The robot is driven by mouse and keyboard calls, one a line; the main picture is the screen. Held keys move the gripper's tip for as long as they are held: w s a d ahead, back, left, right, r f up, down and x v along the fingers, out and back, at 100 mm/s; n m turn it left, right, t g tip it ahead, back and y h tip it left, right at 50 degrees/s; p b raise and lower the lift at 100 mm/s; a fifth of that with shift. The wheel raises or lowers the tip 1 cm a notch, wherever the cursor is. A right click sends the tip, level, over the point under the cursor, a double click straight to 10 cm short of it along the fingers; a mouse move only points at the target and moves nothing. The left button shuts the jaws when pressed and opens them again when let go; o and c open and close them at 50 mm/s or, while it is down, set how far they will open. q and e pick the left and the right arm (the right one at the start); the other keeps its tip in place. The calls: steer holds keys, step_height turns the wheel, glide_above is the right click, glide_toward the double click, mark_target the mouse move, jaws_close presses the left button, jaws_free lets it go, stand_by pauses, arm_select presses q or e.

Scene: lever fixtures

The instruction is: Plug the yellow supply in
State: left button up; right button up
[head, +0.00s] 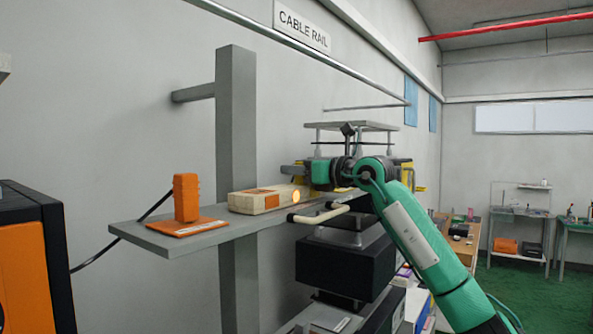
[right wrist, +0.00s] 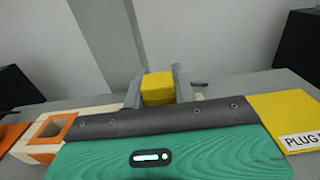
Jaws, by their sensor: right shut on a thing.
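My right gripper (head: 303,172) reaches over the shelf from the right in the head view. In the right wrist view its two grey fingers (right wrist: 158,82) are shut on a yellow block (right wrist: 158,92), the yellow supply plug. A cream socket box (head: 258,201) lies on the shelf to the left of the gripper, with an orange marking and a lit round lamp (head: 296,196). In the right wrist view the box (right wrist: 25,150) has an orange-rimmed opening (right wrist: 52,130), apart from the yellow plug. The plug's lower part is hidden by the gripper body. My left gripper is not in view.
An orange plug (head: 186,197) stands on an orange plate (head: 187,228) at the shelf's left end, with a black cable. A yellow plate (right wrist: 285,115) with a partly cut-off "PLUG" label is at the right in the wrist view. A grey post (head: 236,120) stands behind the shelf (head: 150,236).

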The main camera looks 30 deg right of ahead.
steer(key=o, duration=1.1)
steer(key=shift+c, duration=0.2)
steer(key=shift+s, duration=0.1)
steer(key=shift+s+d+f+b, duration=0.1)
steer(key=shift+s+d+b, duration=0.05)
steer(key=shift+s+b, duration=0.15)
steer(key=b+v, duration=0.6)
steer(key=v, duration=0.6)
steer(key=shift+d, duration=0.1)
steer(key=shift+s+d, duration=0.15)
steer(key=shift+s, duration=0.3)
